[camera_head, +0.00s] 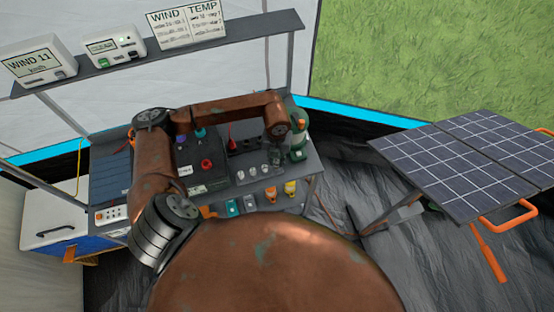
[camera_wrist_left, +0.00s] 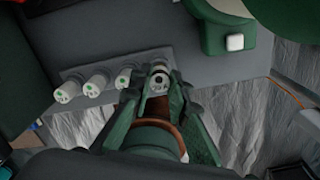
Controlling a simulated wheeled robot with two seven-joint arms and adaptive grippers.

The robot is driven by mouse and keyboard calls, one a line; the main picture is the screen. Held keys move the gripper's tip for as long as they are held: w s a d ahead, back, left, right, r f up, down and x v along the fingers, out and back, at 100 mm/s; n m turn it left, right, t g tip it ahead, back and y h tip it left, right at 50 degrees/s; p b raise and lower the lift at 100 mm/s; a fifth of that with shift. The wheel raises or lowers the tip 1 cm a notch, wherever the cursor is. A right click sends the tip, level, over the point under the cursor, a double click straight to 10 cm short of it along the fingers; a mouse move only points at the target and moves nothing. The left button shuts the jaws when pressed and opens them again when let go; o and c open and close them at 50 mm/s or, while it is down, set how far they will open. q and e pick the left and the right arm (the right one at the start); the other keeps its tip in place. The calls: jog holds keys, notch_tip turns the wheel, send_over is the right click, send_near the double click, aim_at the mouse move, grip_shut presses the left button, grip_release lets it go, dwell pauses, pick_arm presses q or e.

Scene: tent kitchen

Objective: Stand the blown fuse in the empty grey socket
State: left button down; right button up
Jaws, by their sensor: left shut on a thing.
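In the left wrist view my left gripper (camera_wrist_left: 160,92) is shut on a small pale fuse with a dark-centred top (camera_wrist_left: 160,74). The fuse is at the right end of a grey socket block (camera_wrist_left: 78,73). Several white fuses with green-marked tops (camera_wrist_left: 95,83) stand in a row in the block, left of my gripper. The held fuse and my fingers cover the spot below, so I cannot tell whether it is in a socket or above it. In the head view the fuse row (camera_head: 253,171) shows small on the bench, below my left wrist. My right gripper is not in view.
A green appliance with a white knob (camera_wrist_left: 235,42) stands close beyond the gripper on the bench (camera_head: 310,162). A dark panel with coloured knobs (camera_head: 205,165) lies to the left. Coloured items (camera_head: 290,188) sit on a lower shelf. Solar panels (camera_head: 470,155) stand at right.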

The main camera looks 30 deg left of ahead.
pick_arm(q)
jog(key=shift+f+b, duration=0.5)
jog(key=shift+f, duration=0.35)
jog(key=c, duration=1.8)
grip_release()
jog(key=shift+o, duration=0.2)
notch_tip(320, 180, up, 12)
jog(key=shift+r, duration=0.1)
